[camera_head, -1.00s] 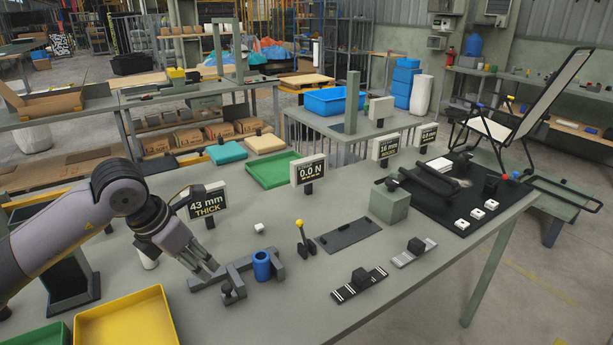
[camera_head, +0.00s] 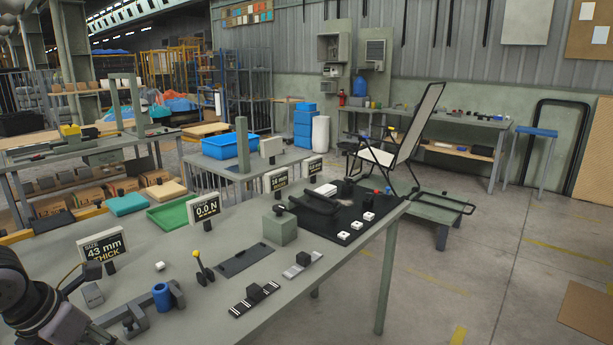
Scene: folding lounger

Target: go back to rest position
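My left arm comes in at the lower left corner. Its gripper (camera_head: 92,293) is partly cut off and small there, over the near left part of the grey workbench (camera_head: 225,290). I cannot make out whether its fingers are open or shut, and I see nothing held. It is close to the grey clamp-like fixture with the blue cylinder (camera_head: 162,297), left of it. My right gripper is not in view. The folding lounger (camera_head: 410,130) stands unfolded behind the bench, its tall back panel tilted up to the right.
On the bench are a sign reading 43 mm THICK (camera_head: 102,246), a yellow-knobbed lever (camera_head: 197,256), a green block (camera_head: 280,227) and a black mat (camera_head: 355,225). A green tray (camera_head: 172,214) lies on its far side. Floor right of the bench (camera_head: 480,290) is largely clear.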

